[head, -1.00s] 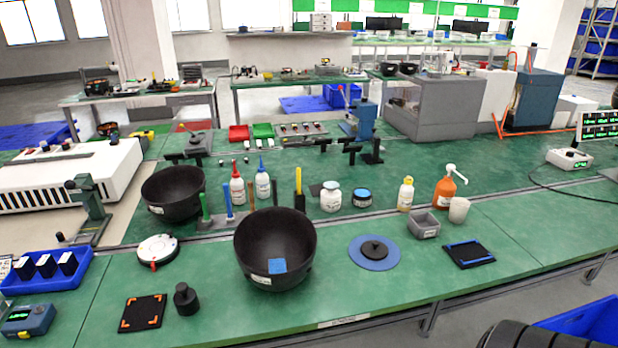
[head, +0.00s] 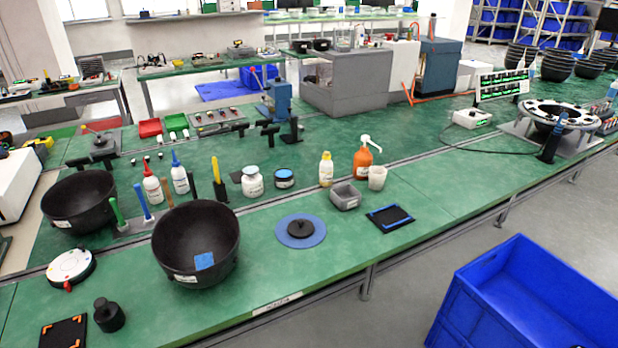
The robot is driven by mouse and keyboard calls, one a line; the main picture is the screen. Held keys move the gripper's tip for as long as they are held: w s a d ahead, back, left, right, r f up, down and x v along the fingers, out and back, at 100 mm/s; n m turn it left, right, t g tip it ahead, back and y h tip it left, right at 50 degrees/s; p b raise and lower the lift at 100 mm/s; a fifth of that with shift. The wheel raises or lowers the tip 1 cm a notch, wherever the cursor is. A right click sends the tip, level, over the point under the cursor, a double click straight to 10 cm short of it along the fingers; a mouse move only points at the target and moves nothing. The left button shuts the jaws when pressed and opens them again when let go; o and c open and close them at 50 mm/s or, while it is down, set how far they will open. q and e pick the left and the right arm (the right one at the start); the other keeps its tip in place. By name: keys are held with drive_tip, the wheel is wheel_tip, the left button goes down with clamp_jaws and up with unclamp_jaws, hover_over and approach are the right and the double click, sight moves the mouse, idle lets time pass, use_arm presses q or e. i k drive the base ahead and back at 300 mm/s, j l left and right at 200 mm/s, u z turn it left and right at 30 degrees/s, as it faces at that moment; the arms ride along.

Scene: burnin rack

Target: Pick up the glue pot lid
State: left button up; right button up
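No part is clearly marked as the glue pot lid. A white jar (head: 252,184) with a pale cap stands at the back middle of the green bench, upright and closed. Next to it on the right is a short dark jar (head: 284,178) with a blue band, its top on. A black knobbed disc (head: 300,228) lies on a round blue mat (head: 319,236) nearer the front edge. I cannot tell which of these the lid belongs to. Neither of my grippers is in view.
A large black bowl (head: 196,243) stands left of the blue mat. A grey bin (head: 345,196), white cup (head: 377,177), orange pump bottle (head: 363,160) and black tray (head: 390,217) are to the right. A blue crate (head: 530,300) is on the floor.

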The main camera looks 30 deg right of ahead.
sight(299, 228)
drive_tip(key=i+l+z, duration=0.55)
drive_tip(key=i+l, duration=0.15)
drive_tip(key=j, duration=0.1)
drive_tip(key=k+u, duration=0.05)
